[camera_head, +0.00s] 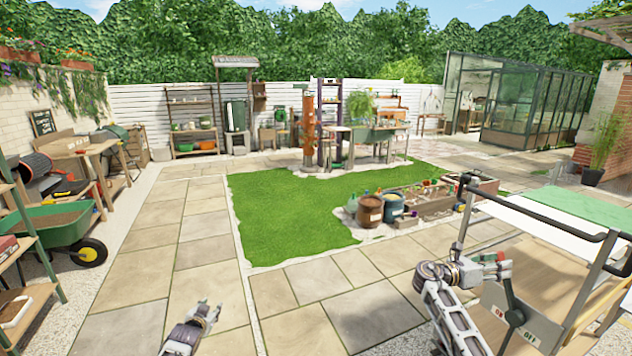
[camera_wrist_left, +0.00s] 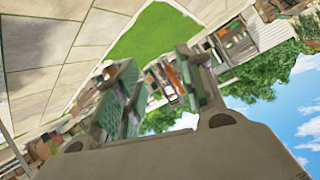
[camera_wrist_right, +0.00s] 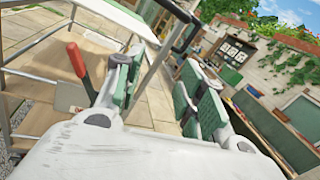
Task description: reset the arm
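My left gripper (camera_head: 208,312) is low in the middle of the head view, over the stone paving. In the left wrist view its two green-padded fingers (camera_wrist_left: 158,95) stand apart with nothing between them. My right gripper (camera_head: 492,268) is beside the red-tipped lever (camera_head: 508,290) on the ON/OFF panel (camera_head: 528,332). In the right wrist view its fingers (camera_wrist_right: 162,95) are spread and empty. The lever's red handle (camera_wrist_right: 77,60) is outside the left finger there, not between the fingers. I cannot tell whether finger and lever touch.
A wheeled-looking bench with black rails (camera_head: 550,222) stands close by my right arm. Barrels (camera_head: 370,210) and planters (camera_head: 435,205) are beyond on the lawn's edge. A green wheelbarrow (camera_head: 50,225) and shelves are at left. The paving (camera_head: 200,240) around my left gripper is clear.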

